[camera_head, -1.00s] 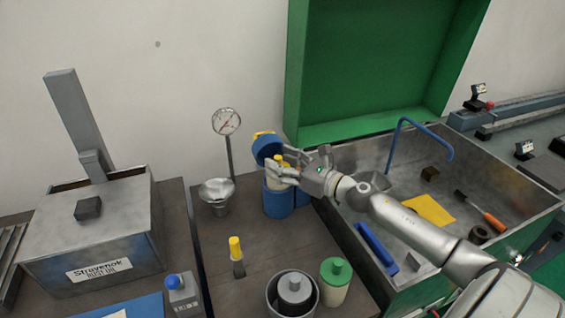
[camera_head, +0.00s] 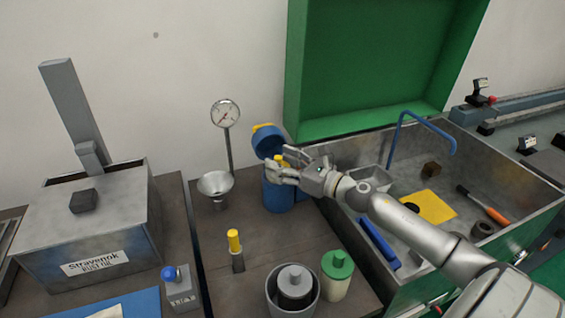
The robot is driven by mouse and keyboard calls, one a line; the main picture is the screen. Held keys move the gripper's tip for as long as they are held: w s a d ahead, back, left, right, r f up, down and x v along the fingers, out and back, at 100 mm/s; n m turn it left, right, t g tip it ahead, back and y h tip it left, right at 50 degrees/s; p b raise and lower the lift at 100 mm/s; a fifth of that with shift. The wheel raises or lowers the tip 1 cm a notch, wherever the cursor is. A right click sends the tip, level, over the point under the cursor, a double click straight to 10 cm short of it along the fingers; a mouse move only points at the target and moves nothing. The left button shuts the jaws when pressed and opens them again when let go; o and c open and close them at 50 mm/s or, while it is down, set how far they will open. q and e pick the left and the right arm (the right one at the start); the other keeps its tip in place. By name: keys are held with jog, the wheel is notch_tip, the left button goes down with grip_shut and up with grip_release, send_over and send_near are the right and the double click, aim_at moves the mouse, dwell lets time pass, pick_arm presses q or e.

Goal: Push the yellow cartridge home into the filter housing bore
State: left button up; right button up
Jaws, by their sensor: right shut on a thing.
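The blue filter housing (camera_head: 278,195) stands upright at the back of the dark bench, with its blue lid (camera_head: 268,142) swung up behind its mouth. My right gripper (camera_head: 281,171) is over the housing's mouth, coming in from the right. It is shut on the yellow cartridge (camera_head: 281,158), of which only a small part shows between and above the fingers. The fingers hide the bore, so I cannot tell how deep the cartridge sits. My left gripper is not in view.
A metal funnel (camera_head: 215,184) and a dial gauge (camera_head: 225,114) stand left of the housing. A yellow-capped tool (camera_head: 235,248), a grey pot (camera_head: 292,292) and a green-capped jar (camera_head: 337,275) stand in front. The large metal bin (camera_head: 480,165) lies right, under my arm.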

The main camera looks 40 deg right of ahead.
jog(key=shift+f, duration=0.25)
jog(key=shift+f+b, duration=0.25)
jog(key=shift+b, duration=0.15)
jog(key=shift+s+a, duration=0.1)
jog(key=shift+r+p, duration=0.15)
jog(key=shift+p, duration=0.15)
jog(key=shift+r+p, duration=3.15)
jog(key=shift+r, duration=0.85)
jog(key=shift+f+b, duration=0.15)
jog(key=shift+b, duration=0.25)
